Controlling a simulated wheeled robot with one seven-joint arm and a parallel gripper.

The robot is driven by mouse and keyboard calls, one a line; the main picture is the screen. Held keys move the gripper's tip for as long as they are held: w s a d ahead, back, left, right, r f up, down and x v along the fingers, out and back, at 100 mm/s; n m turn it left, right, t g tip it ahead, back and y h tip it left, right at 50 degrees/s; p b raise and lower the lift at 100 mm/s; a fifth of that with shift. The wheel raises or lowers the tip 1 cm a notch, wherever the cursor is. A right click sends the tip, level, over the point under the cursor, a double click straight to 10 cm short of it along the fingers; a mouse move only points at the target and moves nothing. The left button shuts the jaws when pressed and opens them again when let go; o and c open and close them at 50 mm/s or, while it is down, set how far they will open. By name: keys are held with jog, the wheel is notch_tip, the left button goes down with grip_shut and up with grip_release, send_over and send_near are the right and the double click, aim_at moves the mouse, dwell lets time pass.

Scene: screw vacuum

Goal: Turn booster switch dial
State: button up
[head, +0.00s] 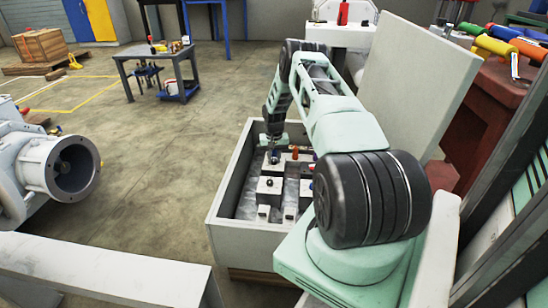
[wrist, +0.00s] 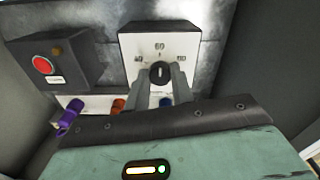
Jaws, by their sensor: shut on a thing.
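The booster switch dial (wrist: 160,72) is a black knob on a white plate (wrist: 180,45) with the numbers 40, 60 and 80 around it, in the wrist view. The knob's pointer mark looks roughly upright, toward the 60. My gripper (wrist: 161,80) has its two grey fingers on either side of the knob and is shut on it. In the head view my gripper (head: 273,155) reaches down into an open grey box (head: 226,190); the dial itself is hidden there.
A dark box with a red button (wrist: 43,65) sits left of the dial plate. The box's raised lid (head: 415,85) stands at right.

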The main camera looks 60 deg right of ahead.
aim_at(274, 160)
jog(key=shift+n, duration=0.3)
jog(key=o, duration=1)
notch_tip(274, 160, up, 17)
jog(key=p, duration=0.5)
jog(key=shift+r, duration=0.2)
